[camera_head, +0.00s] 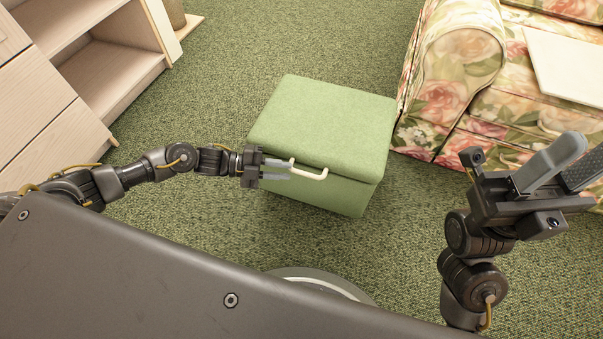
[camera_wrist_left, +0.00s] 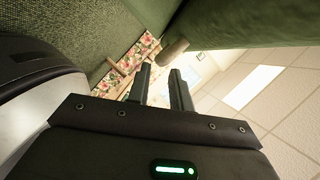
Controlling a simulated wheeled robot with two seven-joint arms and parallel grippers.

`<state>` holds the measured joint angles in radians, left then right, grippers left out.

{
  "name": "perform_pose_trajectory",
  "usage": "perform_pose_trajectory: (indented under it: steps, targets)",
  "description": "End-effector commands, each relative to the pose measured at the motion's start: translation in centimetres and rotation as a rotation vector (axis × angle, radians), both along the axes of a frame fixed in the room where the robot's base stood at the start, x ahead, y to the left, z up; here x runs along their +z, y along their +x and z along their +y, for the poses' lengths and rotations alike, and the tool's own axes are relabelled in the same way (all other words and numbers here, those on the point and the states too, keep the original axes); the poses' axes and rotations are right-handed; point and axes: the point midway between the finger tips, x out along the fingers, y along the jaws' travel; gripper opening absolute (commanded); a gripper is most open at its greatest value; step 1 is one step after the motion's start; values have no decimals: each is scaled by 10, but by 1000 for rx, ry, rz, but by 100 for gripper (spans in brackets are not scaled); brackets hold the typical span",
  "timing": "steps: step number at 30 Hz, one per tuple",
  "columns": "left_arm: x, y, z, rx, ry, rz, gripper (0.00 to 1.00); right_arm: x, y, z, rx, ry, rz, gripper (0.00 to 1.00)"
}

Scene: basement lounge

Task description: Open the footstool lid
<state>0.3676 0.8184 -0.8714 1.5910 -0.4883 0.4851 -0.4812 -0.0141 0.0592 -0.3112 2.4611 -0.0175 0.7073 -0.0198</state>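The green footstool (camera_head: 322,125) stands on the carpet in the middle of the head view, its lid lying flat and closed. A cream bar handle (camera_head: 308,172) sits on the lid's near edge; it also shows in the left wrist view (camera_wrist_left: 173,52). My left gripper (camera_head: 288,170) is open, with its two fingertips at the handle's left end. The wrist view shows a gap between the fingers and the handle just past their tips; I cannot tell whether they touch. My right gripper (camera_head: 582,154) is open and empty, well right of the footstool.
A floral sofa (camera_head: 460,60) stands close to the footstool's right side, with a pale board (camera_head: 565,65) on it. A light wood cabinet (camera_head: 75,70) with open shelves is at the left. Green carpet (camera_head: 215,85) is clear between cabinet and footstool.

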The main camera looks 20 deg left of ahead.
Motion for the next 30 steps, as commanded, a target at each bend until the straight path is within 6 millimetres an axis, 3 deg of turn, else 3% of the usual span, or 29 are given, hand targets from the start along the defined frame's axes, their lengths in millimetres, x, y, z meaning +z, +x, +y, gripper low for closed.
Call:
perform_pose_trajectory:
  steps: [3, 9, 22, 27, 30]
  targets:
    - [-7, 7, -22, 0, -3, -2, 22, -1, -1, 3, 10, 0, -20, 36]
    - [-12, 14, -47, 0, -2, 0, 22, 3, -3, 7, 27, -2, -44, 36]
    - [-13, 17, -56, 2, -1, 1, 22, 8, -3, 10, 36, -4, -57, 36]
    - [-13, 17, -56, 2, -1, 1, 1, 7, -3, 9, 36, -3, -55, 36]
    - [-13, 17, -56, 1, 0, 1, 0, 7, -3, 9, 35, -2, -55, 36]
